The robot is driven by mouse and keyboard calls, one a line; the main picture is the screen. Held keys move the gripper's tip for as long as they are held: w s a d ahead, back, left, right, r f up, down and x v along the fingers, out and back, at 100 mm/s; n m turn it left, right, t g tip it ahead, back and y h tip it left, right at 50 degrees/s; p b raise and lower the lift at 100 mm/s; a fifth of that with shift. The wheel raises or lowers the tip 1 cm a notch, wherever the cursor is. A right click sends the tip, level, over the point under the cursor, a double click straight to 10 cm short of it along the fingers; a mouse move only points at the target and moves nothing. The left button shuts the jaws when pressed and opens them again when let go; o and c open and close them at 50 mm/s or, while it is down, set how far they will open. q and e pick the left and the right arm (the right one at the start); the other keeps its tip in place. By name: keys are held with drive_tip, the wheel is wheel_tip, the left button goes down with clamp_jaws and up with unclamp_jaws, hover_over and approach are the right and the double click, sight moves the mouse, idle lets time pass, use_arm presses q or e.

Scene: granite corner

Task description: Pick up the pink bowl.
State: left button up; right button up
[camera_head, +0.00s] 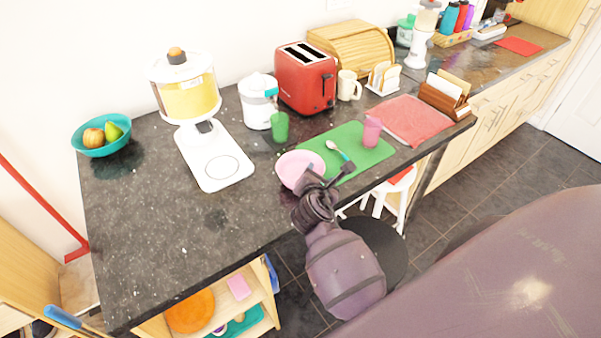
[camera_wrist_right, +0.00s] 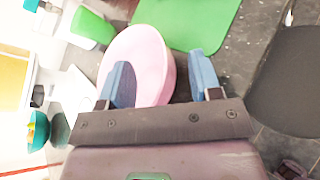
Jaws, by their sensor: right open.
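The pink bowl (camera_head: 298,163) sits near the front edge of the dark granite counter, at the left end of a green mat (camera_head: 352,137). My right gripper (camera_head: 329,172) is at the bowl's front right side. It is open and empty. In the right wrist view, the bowl (camera_wrist_right: 145,50) shows behind the open blue fingers (camera_wrist_right: 160,62). One finger overlaps the bowl's wall in the picture, and the other is just outside its right rim. I cannot tell whether either finger touches the bowl. My left gripper is not in view.
A pink cup (camera_head: 371,131) and a spoon (camera_head: 337,149) are on the mat. A green cup (camera_head: 280,127) stands behind the bowl. The front left counter is clear.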

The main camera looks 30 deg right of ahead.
drive_tip(key=shift+c, duration=0.3)
clamp_jaws()
drive_tip(key=shift+r, duration=0.15)
